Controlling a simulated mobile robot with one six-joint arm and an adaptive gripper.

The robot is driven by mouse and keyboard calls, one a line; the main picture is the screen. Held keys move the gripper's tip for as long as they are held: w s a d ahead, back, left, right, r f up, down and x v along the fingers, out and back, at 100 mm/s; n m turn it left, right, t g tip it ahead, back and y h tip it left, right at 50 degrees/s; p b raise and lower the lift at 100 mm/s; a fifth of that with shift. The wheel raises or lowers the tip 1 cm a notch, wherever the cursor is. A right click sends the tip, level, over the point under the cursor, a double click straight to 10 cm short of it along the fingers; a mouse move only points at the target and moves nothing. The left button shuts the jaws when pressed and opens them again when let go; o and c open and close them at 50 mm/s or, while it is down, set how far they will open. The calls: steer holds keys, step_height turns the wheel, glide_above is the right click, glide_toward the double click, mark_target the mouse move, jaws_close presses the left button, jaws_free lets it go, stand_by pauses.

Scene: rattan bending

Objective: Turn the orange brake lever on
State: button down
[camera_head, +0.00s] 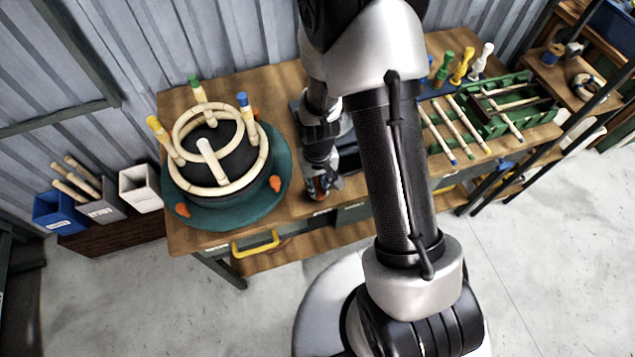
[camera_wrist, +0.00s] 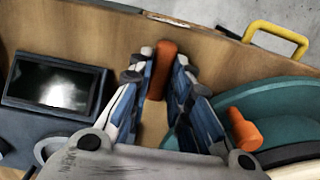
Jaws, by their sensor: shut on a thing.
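The orange brake lever (camera_wrist: 163,70) stands upright-looking between my fingertips in the wrist view, near the wooden table's front edge. My gripper (camera_wrist: 161,76) is shut on it, with one blue-and-grey finger on each side. In the head view my gripper (camera_head: 320,188) reaches down at the table's front, right of the round green turntable (camera_head: 215,222). A little orange of the lever (camera_head: 321,194) shows there at the fingertips. The lever's lower end is hard to make out.
The turntable holds a black form with rattan rings and colored pegs. An orange knob (camera_wrist: 243,130) on it lies close right of my fingers. A dark screen box (camera_wrist: 50,88) stands left. A yellow handle (camera_head: 255,243) juts from the front. Green racks (camera_head: 505,105) stand right.

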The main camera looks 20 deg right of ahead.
stand_by(0.5)
steer(key=c, duration=1.5)
jaws_free()
step_height(320, 180, up, 12)
step_height(320, 180, up, 14)
steer(key=t, duration=0.2)
glide_above(317, 187)
steer(key=s, duration=0.6)
steer(key=s+r+t, duration=0.1)
steer(key=s+r, duration=0.1)
steer(key=s, duration=0.1)
steer(key=s+r, duration=0.2)
steer(key=s, duration=0.1)
steer(key=s+r+t, duration=0.1)
steer(key=s+r, duration=0.2)
steer(key=s, duration=0.1)
steer(key=shift+d+t, duration=0.15)
steer(key=shift+t, duration=0.15)
